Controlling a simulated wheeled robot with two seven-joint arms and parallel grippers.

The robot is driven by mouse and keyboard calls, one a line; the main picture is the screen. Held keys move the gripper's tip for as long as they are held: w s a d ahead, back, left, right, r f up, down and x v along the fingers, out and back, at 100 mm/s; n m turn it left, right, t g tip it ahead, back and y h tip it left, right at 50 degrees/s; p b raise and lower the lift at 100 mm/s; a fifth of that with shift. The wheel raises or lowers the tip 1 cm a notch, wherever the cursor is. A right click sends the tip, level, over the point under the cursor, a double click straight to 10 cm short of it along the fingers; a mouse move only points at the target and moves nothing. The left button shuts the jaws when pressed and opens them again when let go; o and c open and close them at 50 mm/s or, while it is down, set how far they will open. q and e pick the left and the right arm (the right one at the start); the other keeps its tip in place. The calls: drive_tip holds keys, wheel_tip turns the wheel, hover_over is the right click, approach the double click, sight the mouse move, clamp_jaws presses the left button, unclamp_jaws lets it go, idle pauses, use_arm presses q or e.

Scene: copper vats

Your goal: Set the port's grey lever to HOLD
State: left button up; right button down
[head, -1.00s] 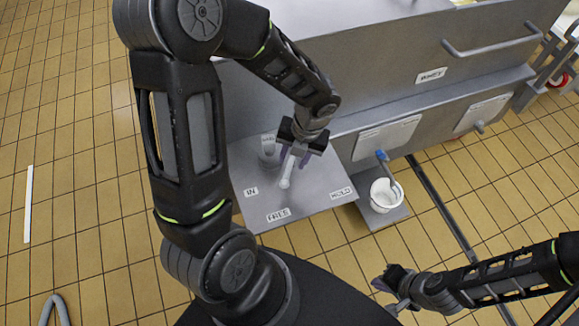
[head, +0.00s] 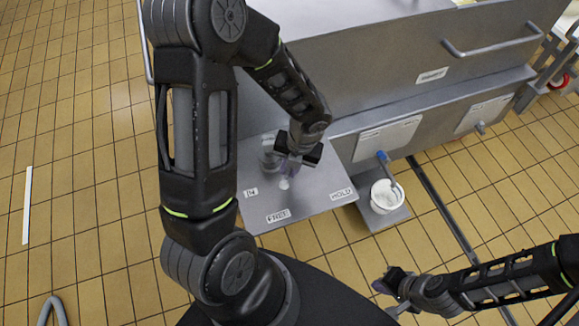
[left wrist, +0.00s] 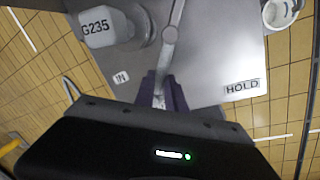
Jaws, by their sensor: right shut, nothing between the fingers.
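The grey lever (head: 284,184) lies over the grey plate (head: 318,207), its round end toward the FREE label (head: 278,216) and well away from HOLD (head: 341,194). The IN label (head: 251,192) is left of it. My left gripper (head: 290,167) is at the lever and hides most of it in the head view. In the left wrist view the lever (left wrist: 170,35) runs between the purple fingers (left wrist: 161,94), which look closed on it. HOLD also shows there (left wrist: 242,87). My right gripper (head: 392,290) is shut and empty, low and apart from the plate.
A grey cylindrical fitting tagged G235 (left wrist: 108,27) stands beside the lever. The large grey vat wall (head: 390,75) rises behind. Tiled floor lies open at left.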

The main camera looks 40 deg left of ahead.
use_arm(q)
clamp_jaws()
